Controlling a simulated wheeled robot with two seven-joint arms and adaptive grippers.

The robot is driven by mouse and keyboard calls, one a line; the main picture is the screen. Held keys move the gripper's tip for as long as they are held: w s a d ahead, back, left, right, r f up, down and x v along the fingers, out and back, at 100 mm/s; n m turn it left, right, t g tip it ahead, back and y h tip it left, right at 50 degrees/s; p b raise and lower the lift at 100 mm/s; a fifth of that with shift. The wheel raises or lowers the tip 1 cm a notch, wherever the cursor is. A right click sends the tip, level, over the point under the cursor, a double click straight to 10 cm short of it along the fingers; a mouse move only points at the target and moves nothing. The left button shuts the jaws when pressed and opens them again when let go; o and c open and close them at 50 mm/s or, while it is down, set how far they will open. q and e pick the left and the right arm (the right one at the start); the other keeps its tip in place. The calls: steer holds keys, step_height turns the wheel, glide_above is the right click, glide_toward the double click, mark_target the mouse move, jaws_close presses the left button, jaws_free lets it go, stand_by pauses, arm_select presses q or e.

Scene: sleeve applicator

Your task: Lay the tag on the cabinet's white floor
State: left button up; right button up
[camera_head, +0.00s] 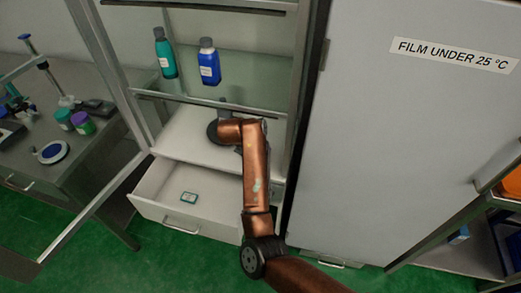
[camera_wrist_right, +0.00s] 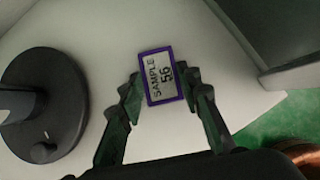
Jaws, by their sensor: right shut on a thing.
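The tag (camera_wrist_right: 161,70), a purple-rimmed plate reading "SAMPLE 56", is between the fingertips of my right gripper (camera_wrist_right: 160,84) in the right wrist view. The gripper is shut on it. Behind it is the cabinet's white floor (camera_wrist_right: 215,115), also in the head view (camera_head: 178,138). I cannot tell whether the tag touches the floor. In the head view my right arm reaches into the cabinet and hides its gripper and the tag. My left gripper is not in view.
A black round base (camera_wrist_right: 40,100) with a post stands on the floor, left of the tag. Below is an open drawer (camera_head: 152,195) holding a small green-edged tag (camera_head: 189,198). Two bottles, teal (camera_head: 166,58) and blue (camera_head: 209,68), stand on the upper shelf.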

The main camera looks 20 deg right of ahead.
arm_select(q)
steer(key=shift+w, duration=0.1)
arm_select(e)
steer(key=o, duration=1.1)
steer(key=shift+f, duration=0.1)
steer(key=shift+c, duration=0.2)
steer(key=shift+a+r, duration=0.1)
steer(key=shift+r, duration=0.35)
steer(key=p+v, duration=0.2)
steer(key=v, duration=0.4)
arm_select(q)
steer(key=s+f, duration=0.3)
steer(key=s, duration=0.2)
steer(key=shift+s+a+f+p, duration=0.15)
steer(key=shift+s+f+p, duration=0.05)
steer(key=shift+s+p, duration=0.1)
arm_select(e)
steer(key=shift+s+a+r, duration=0.2)
steer(key=shift+s+r, duration=0.05)
steer(key=shift+r, duration=0.15)
